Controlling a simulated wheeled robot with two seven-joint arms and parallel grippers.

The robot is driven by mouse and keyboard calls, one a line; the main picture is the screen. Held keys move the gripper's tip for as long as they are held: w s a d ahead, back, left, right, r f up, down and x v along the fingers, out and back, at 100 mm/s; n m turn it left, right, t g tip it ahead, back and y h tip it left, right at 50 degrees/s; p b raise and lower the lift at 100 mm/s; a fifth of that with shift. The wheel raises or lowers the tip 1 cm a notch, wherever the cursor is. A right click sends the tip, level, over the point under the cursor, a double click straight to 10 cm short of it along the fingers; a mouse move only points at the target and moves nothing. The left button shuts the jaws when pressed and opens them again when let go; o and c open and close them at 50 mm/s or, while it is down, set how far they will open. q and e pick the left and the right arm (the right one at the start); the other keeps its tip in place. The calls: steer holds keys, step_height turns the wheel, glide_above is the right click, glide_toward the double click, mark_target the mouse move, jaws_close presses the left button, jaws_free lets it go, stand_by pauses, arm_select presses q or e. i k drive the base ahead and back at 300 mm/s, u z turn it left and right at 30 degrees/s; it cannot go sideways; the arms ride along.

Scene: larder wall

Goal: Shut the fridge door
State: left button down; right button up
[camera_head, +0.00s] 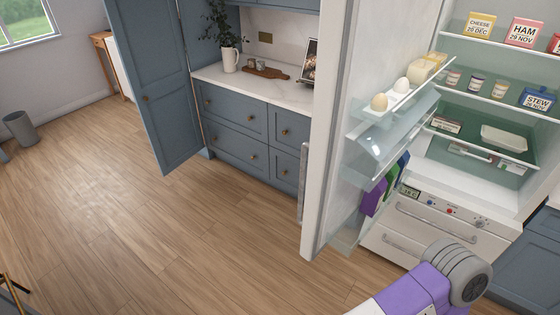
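The fridge door (335,125) stands wide open, swung out to the left of the fridge (445,175). Its shelved inner side faces right, and a long upright handle (303,185) shows at its left side. Door shelves hold eggs (379,102), a pale yellow block and purple, green and blue cartons (374,198). My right arm, purple and grey, reaches in at the bottom right in front of the fridge drawers. I see no fingers of it. My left gripper is not in view either.
Inside the fridge are labelled cheese (480,25), ham (524,32) and stew (538,99) packs. A tall blue cupboard door (155,85) stands open at left. Blue drawers (250,130) lie behind the fridge door. The wooden floor (180,240) in front is clear.

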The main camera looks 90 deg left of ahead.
mark_target(365, 47)
steer(key=u, duration=1.9)
